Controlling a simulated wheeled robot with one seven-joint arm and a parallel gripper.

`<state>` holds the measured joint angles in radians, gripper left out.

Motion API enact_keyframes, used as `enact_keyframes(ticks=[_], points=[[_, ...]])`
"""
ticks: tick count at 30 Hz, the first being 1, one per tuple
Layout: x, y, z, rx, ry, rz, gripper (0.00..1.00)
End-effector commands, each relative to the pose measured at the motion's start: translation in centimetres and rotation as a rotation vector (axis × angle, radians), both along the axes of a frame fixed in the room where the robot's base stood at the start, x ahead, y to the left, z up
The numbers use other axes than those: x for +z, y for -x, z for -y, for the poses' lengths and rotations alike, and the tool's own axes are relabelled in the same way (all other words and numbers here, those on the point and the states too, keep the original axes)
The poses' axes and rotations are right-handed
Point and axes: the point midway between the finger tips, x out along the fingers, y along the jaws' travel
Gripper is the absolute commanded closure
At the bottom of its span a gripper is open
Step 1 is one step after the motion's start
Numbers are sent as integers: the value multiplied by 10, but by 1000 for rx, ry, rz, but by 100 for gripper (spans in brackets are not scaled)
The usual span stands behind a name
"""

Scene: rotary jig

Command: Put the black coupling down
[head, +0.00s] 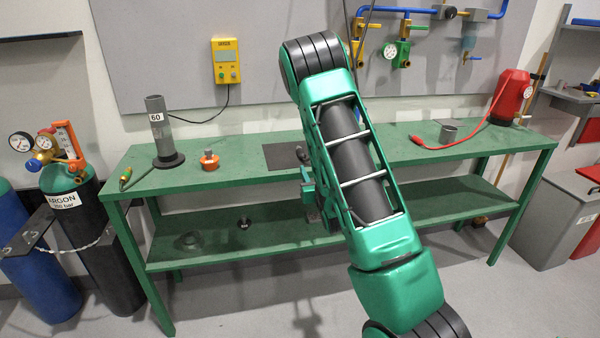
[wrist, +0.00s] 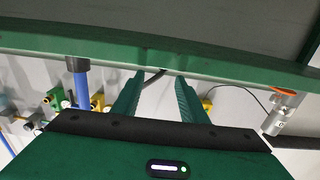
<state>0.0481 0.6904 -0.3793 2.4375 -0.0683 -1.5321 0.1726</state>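I see no piece that I can firmly identify as the black coupling. A small dark piece (head: 244,222) with a bright spot lies on the lower shelf, too small to tell. In the wrist view my gripper (wrist: 155,78) has its two green fingers apart, with no part visible between them; a thin dark cable shows in the gap behind. The green bench edge (wrist: 100,45) crosses beyond the fingertips. In the head view my arm covers the middle of the bench and mostly hides the gripper.
The green bench (head: 235,177) carries a grey upright tube (head: 157,125) marked 60, an orange fitting (head: 209,160), a grey cup (head: 448,132) and a red canister (head: 511,95). A dark plate (head: 282,157) lies partly behind my arm. Gas cylinders (head: 75,230) stand left.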

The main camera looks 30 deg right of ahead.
Motion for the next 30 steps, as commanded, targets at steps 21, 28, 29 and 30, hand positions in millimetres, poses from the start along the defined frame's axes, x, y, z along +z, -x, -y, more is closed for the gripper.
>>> enact_keyframes(ticks=[21, 28, 29, 30], points=[[14, 29, -11, -9, -120, -362, 61], [21, 93, -12, -52, -219, -631, 61], [22, 103, -13, -58, -232, -667, 61], [24, 118, -14, -66, -253, -712, 61]])
